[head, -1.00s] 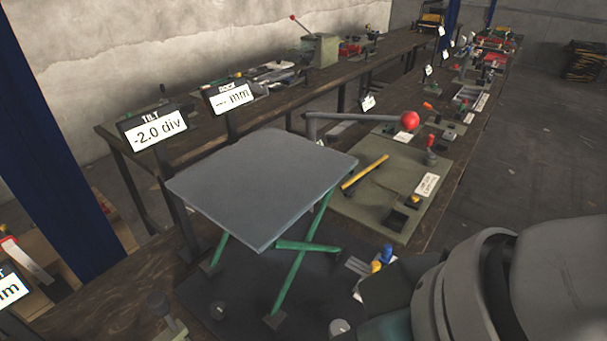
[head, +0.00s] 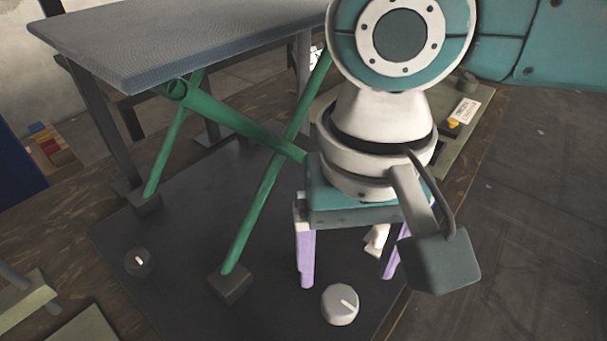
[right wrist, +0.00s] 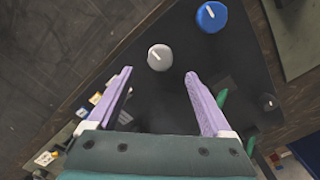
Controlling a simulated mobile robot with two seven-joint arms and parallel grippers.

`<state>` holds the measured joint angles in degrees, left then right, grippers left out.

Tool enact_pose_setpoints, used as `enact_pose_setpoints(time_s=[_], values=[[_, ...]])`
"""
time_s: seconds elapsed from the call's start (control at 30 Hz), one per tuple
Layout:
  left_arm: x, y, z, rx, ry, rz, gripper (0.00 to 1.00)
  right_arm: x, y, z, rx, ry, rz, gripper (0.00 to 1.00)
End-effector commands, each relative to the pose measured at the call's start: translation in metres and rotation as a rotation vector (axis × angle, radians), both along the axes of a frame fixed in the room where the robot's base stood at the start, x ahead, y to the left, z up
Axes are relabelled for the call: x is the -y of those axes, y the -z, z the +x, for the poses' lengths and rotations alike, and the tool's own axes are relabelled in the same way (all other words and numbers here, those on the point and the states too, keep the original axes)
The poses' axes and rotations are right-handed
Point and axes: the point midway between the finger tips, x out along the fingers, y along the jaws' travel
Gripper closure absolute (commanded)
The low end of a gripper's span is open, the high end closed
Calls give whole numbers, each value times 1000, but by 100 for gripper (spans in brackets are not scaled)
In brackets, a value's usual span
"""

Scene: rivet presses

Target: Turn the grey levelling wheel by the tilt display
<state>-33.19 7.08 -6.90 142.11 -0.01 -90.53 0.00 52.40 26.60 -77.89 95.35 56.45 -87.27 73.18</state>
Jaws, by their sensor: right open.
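The grey levelling wheel (head: 340,305) is a round grey knob with a white pointer line, on the dark mat (head: 180,215) near the bottom of the head view. It also shows in the right wrist view (right wrist: 160,57), just beyond the fingertips and between their lines. My right gripper (head: 348,280) points down with its lilac fingers apart and empty. It is close to the wheel, with no contact visible. The tilt display is not in view now. My left gripper is not in view.
A grey platform (head: 180,35) on green crossed legs (head: 268,200) stands left of my right gripper. A small black knob (head: 138,262) is on the mat's left side. A blue knob (right wrist: 211,16) lies beyond the grey wheel in the right wrist view.

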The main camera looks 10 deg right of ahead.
Motion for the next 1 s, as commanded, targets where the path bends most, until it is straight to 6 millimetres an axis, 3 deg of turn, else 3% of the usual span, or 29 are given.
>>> enact_pose_setpoints(time_s=[0.1,0.3,0.5,0.73,1.0], values=[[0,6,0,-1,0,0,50,0,27,-1,-2,0,-2,16],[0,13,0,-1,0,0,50,-1,59,0,0,-2,0,16],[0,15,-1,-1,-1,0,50,0,72,0,1,-2,0,16],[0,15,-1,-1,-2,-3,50,-1,72,0,1,-3,1,16],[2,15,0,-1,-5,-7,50,-1,72,0,1,-3,1,45]])
